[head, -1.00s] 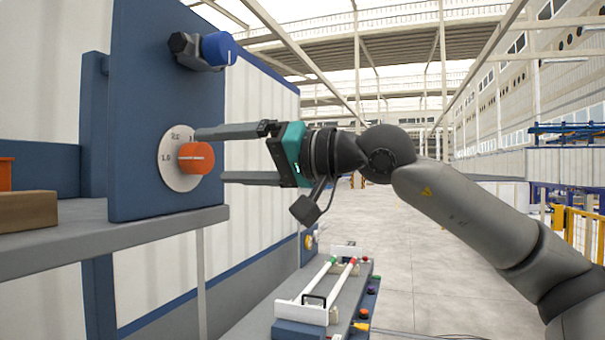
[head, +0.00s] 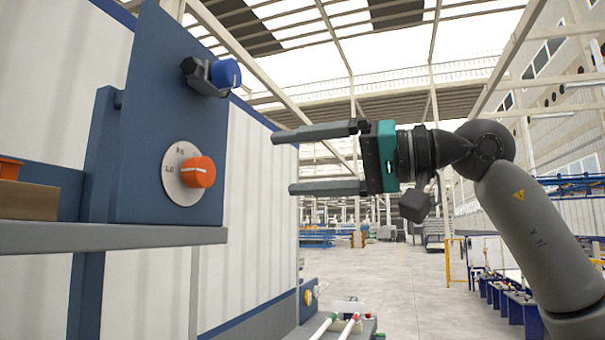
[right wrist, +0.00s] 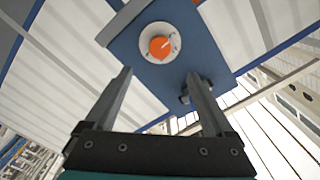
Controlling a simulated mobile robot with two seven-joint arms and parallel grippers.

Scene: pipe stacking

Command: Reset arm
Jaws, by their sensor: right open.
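My right gripper (head: 290,162) is open and empty in the head view, its two fingers pointing left. It is apart from the orange knob (head: 199,172), which sits on a round white dial (head: 176,190) on a blue panel (head: 150,130). In the right wrist view, the open fingers (right wrist: 158,85) point toward the panel, with the orange knob (right wrist: 160,46) beyond them and nothing between them. My left gripper is not in view.
A blue knob (head: 226,74) sticks out above the dial. A grey shelf (head: 110,236) runs below the panel, with a brown box (head: 28,200) at the left. Open floor (head: 390,285) lies to the right. White pipes (head: 348,328) show at the bottom edge.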

